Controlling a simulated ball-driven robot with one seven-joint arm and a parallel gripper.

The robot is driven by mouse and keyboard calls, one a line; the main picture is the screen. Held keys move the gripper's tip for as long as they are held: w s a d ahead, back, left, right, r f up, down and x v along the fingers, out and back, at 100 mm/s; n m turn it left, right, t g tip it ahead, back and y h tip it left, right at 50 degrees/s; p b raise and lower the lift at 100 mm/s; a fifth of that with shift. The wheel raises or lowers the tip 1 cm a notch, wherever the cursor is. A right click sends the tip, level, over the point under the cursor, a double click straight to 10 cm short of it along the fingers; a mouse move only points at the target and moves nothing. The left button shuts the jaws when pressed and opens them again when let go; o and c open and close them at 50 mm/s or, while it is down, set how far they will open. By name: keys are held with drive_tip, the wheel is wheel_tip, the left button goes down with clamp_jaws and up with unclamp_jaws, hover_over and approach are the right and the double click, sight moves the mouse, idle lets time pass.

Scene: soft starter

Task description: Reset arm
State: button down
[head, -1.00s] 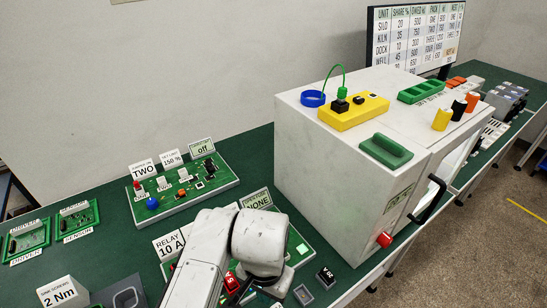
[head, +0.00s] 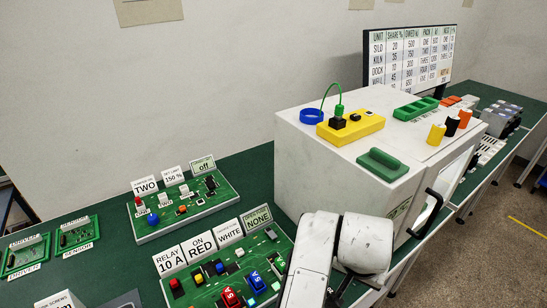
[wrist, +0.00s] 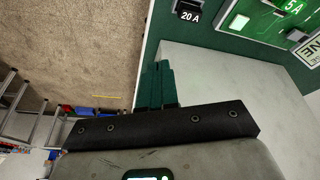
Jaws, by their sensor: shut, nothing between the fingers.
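My arm shows in the head view with its white links (head: 310,260) at the lower middle, in front of the white box (head: 340,170). The end of the arm is hidden there. In the wrist view my gripper (wrist: 157,66) shows beyond its black mount bar, its dark green fingers shut together and empty. It is above the bench edge, with the floor to the left and a pale box surface to the right.
The box carries a green handle (head: 383,163), a yellow block (head: 350,128) and a green tray (head: 415,109). Circuit boards (head: 183,208) with label cards stand left of the arm. A black 20 A part (wrist: 189,10) is near the bench edge. Open floor (head: 500,190) lies at right.

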drive_tip(key=s+d+n+t+h, duration=0.1)
drive_tip(key=s+d+h, duration=0.1)
drive_tip(key=d, duration=1.1)
drive_tip(key=s+d+f+n+b, duration=0.1)
drive_tip(key=s+d+f+n, duration=0.1)
drive_tip(key=s+d+f, duration=0.3)
drive_tip(key=s+a+f+n+g+y, duration=0.1)
drive_tip(key=s+a+f, duration=0.1)
drive_tip(key=s, duration=0.5)
drive_tip(key=s+a+f+g+y, duration=0.1)
drive_tip(key=s+a+f, duration=0.2)
drive_tip(key=s, duration=0.3)
drive_tip(key=s+a+f+n+g+y, duration=0.1)
drive_tip(key=s+a+f+y, duration=0.1)
drive_tip(key=s+f, duration=0.3)
drive_tip(key=s+a+b, duration=0.1)
drive_tip(key=s, duration=0.1)
drive_tip(key=shift+s+a+n, duration=0.15)
drive_tip(key=shift+s+n, duration=0.15)
